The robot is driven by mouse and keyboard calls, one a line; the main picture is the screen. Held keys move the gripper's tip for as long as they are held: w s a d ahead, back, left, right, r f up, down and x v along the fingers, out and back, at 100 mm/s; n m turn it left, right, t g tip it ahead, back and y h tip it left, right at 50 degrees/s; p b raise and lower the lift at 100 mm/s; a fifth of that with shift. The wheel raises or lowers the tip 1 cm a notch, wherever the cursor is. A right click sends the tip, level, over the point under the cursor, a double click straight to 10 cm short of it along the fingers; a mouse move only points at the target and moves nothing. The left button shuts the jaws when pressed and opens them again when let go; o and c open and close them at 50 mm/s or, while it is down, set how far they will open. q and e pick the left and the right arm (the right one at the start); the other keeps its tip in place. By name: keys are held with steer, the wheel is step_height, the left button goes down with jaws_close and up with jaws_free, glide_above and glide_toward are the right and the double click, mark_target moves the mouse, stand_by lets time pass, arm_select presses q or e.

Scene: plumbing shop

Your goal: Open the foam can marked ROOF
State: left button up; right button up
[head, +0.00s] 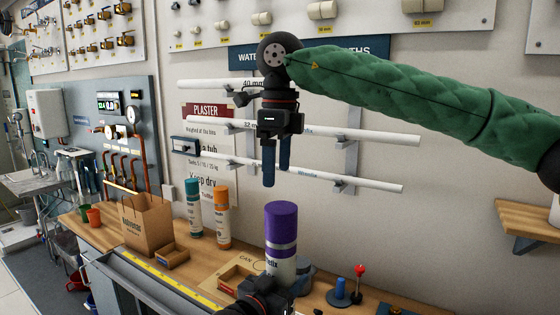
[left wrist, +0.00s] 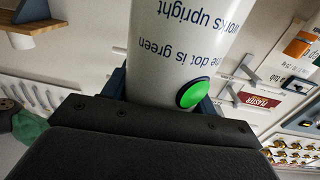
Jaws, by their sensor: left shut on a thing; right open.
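A white foam can (head: 281,266) with a purple cap (head: 281,222) stands upright at the front of the bench. My left gripper (head: 268,288) is shut on its lower body. In the left wrist view the can (left wrist: 180,35) fills the space between the jaws; a green dot (left wrist: 193,93) and the words "works upright" show. The word ROOF is not readable in either view. My right gripper (head: 276,178) hangs above the cap, open and empty, its blue fingers pointing down and apart from the cap. Whether the can touches the bench is hidden.
A teal can (head: 193,208) and an orange can (head: 222,218) stand at the back of the bench.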

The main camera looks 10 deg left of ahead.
mark_target(280, 207)
steer(key=shift+w+d, duration=0.1)
steer(key=shift+d, duration=0.15)
step_height(280, 207, down, 12)
steer(key=shift+r, duration=0.2)
stand_by(0.4)
steer(key=c, duration=1.2)
steer(key=shift+r, duration=0.3)
steer(key=shift+r, duration=0.35)
steer(key=shift+r, duration=0.6)
